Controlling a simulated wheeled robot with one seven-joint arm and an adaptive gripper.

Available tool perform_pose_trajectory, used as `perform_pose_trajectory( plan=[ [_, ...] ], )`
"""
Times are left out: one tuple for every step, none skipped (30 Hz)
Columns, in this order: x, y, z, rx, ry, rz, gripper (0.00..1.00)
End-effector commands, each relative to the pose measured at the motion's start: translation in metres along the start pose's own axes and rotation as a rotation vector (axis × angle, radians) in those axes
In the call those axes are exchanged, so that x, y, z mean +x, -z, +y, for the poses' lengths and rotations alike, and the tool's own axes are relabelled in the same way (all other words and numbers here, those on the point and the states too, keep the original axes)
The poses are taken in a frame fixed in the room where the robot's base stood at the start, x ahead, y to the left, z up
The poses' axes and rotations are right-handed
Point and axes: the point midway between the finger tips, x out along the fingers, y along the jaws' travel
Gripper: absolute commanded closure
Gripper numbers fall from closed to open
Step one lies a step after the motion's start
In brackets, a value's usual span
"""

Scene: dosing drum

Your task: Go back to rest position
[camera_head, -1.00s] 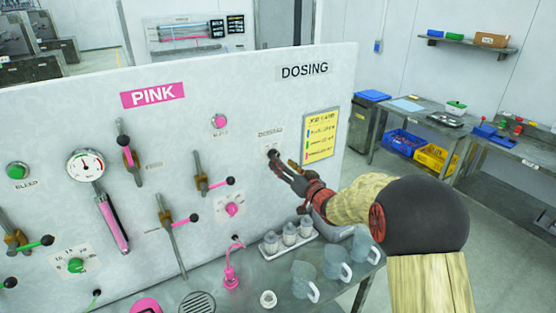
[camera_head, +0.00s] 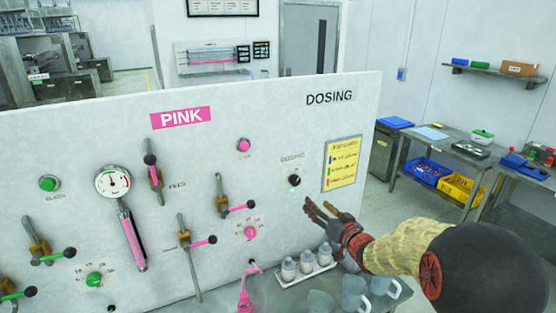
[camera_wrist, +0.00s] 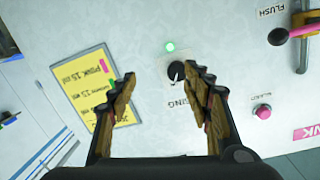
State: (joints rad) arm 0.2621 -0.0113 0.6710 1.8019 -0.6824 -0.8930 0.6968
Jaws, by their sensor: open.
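My gripper (camera_head: 318,208) is open and empty in front of the white dosing panel (camera_head: 350,100), below and right of a black selector knob (camera_head: 294,181). A small green light glows beside the knob.
Bottles on a white tray (camera_head: 318,268) and grey jugs (camera_head: 355,293) stand on the bench below my gripper. Pink-handled levers (camera_head: 222,197) and a gauge (camera_head: 113,182) stick out of the panel to the left. Side tables (camera_head: 440,150) stand at the right; floor shows between.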

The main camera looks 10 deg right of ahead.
Motion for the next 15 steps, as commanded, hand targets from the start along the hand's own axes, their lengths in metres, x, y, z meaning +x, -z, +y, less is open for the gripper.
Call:
perform_pose_trajectory(
  plan=[
    [-0.003, -0.019, 0.016, -0.020, -0.059, -0.057, 0.50],
    [-0.007, -0.033, 0.027, -0.034, -0.101, -0.102, 0.50],
    [-0.014, -0.051, 0.042, -0.050, -0.160, -0.165, 0.50],
    [-0.022, -0.064, 0.052, -0.062, -0.204, -0.215, 0.50],
    [-0.030, -0.074, 0.061, -0.075, -0.246, -0.263, 0.50],
    [-0.044, -0.084, 0.072, -0.090, -0.299, -0.325, 0.50],
    [-0.055, -0.091, 0.078, -0.100, -0.336, -0.370, 0.50],
    [-0.067, -0.097, 0.082, -0.109, -0.369, -0.416, 0.50],
    [-0.084, -0.104, 0.086, -0.119, -0.410, -0.476, 0.50],
    [-0.096, -0.109, 0.087, -0.125, -0.438, -0.520, 0.50],
    [-0.110, -0.113, 0.087, -0.130, -0.462, -0.565, 0.50],
    [-0.129, -0.118, 0.085, -0.135, -0.491, -0.623, 0.50],
    [-0.143, -0.122, 0.082, -0.137, -0.509, -0.666, 0.50],
    [-0.158, -0.125, 0.078, -0.136, -0.526, -0.709, 0.50],
    [-0.179, -0.129, 0.071, -0.135, -0.544, -0.766, 0.50]
  ],
)
